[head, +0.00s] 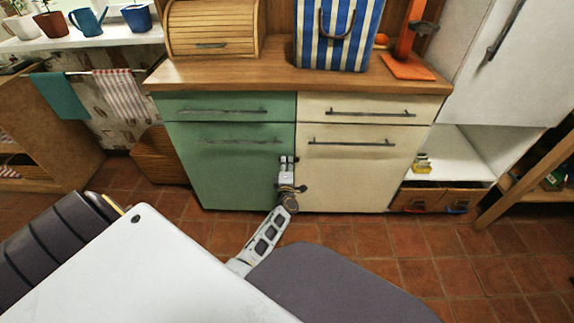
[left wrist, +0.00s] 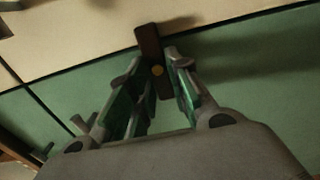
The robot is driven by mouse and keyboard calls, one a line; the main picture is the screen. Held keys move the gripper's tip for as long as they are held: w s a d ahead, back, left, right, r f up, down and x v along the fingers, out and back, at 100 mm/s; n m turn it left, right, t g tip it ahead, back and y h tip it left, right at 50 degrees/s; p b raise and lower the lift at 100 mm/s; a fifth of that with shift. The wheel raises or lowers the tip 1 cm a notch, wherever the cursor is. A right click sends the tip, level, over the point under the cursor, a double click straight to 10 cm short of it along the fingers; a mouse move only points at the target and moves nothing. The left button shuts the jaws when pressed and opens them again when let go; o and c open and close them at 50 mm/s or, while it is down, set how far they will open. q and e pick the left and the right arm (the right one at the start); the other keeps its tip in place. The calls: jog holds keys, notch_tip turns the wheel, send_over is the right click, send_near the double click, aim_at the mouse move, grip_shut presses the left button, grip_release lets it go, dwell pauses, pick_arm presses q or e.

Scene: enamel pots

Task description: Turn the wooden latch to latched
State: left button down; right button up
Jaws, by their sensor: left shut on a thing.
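The wooden latch (left wrist: 148,43) is a dark brown bar with a round brass pivot in the left wrist view. The pivot sits on the green door (head: 230,170). The bar lies across the seam, with its upper end over the cream door (head: 350,180). My left gripper (head: 287,161) is at the seam between the doors; in the left wrist view its fingers (left wrist: 157,66) stand on either side of the bar, shut on it. In the head view the latch is mostly hidden by the gripper. My right gripper is not in view.
A wooden counter (head: 280,82) tops the cabinet, bearing a bread box (head: 212,30), a striped bag (head: 337,35) and an orange stand (head: 407,66). Drawers with dark handles are above the doors. An open white shelf (head: 455,150) is at the right. The tiled floor in front is clear.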

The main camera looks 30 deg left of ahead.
pick_arm(q)
jog(key=c, duration=1.3)
grip_release()
jog(key=shift+m, duration=0.3)
